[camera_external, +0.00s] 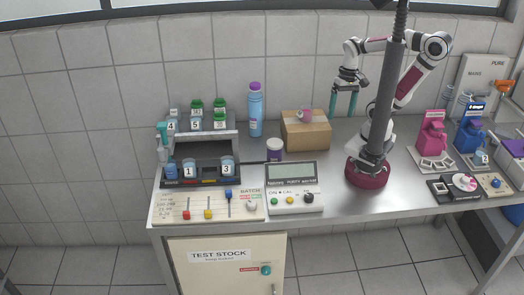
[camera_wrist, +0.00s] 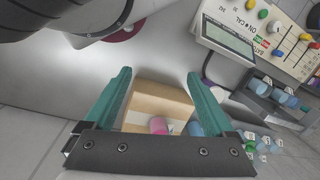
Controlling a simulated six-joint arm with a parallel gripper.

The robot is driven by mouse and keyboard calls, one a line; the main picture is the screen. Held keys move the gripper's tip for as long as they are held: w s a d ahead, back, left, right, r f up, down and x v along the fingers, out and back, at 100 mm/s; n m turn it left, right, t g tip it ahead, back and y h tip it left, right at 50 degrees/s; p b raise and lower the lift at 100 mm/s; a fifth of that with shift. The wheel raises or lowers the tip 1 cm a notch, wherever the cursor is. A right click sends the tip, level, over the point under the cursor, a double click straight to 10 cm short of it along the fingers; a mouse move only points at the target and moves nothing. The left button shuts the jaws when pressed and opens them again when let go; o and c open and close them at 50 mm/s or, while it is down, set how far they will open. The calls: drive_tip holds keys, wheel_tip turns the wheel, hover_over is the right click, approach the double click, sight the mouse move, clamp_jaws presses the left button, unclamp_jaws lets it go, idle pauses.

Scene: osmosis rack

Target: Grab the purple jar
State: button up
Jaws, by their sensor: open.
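My gripper (camera_external: 344,116) is open and empty, hanging above the bench to the right of the box and apart from the jar. In the wrist view my gripper's two teal fingers (camera_wrist: 158,76) are spread wide, with the box (camera_wrist: 150,97) beyond them.
A tall blue bottle with a purple cap (camera_external: 255,112) stands left of the box. A display console (camera_external: 292,184) and a rack (camera_external: 200,176) with jars lie to the left. Bench between box and my base is clear.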

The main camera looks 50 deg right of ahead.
drive_tip(key=shift+o, duration=0.9)
drive_tip(key=w+a+f+n+g+h, duration=0.15)
drive_tip(key=w+a+n+h, duration=0.4)
drive_tip(key=n, duration=0.95)
drive_tip(key=w+a+f+n+t+h, duration=0.4)
drive_tip(key=a+n+t+h, duration=0.15)
drive_tip(key=a+n, duration=0.4)
drive_tip(key=n+t, duration=0.5)
drive_tip(key=n, duration=0.3)
approach(275, 143)
drive_tip(key=x, duration=0.8)
drive_tip(key=shift+f, duration=0.1)
drive_tip(key=c, duration=1.3)
